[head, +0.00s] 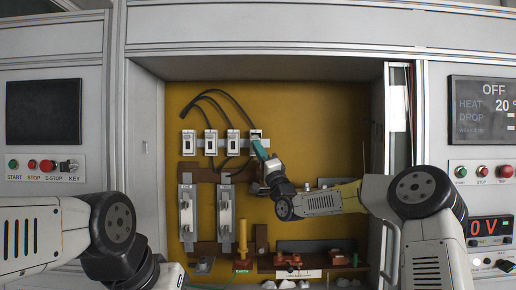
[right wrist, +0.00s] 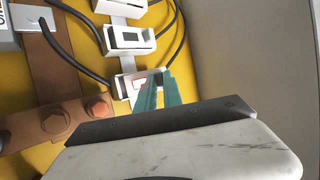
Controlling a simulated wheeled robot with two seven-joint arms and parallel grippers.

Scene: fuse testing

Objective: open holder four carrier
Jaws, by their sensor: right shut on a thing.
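A row of white fuse holders is on the yellow back panel of the cabinet. The rightmost one, holder four (head: 256,133), is partly covered by my right gripper (head: 259,146). In the right wrist view, the teal fingers of my right gripper (right wrist: 157,88) are close together at the front of holder four (right wrist: 127,88). They are shut on its carrier, most of which they hide. A small reddish mark shows beside the fingers. I cannot tell how far the carrier is tilted. My left arm is at the lower left, with its fingertips out of view.
Holder three (head: 233,142) stands close left of holder four, with black cables looping above. Copper-brown bars with bolts (right wrist: 97,107) lie below. Two larger fuse units (head: 187,214) are lower left. The cabinet's right wall (head: 377,130) is near my right arm.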

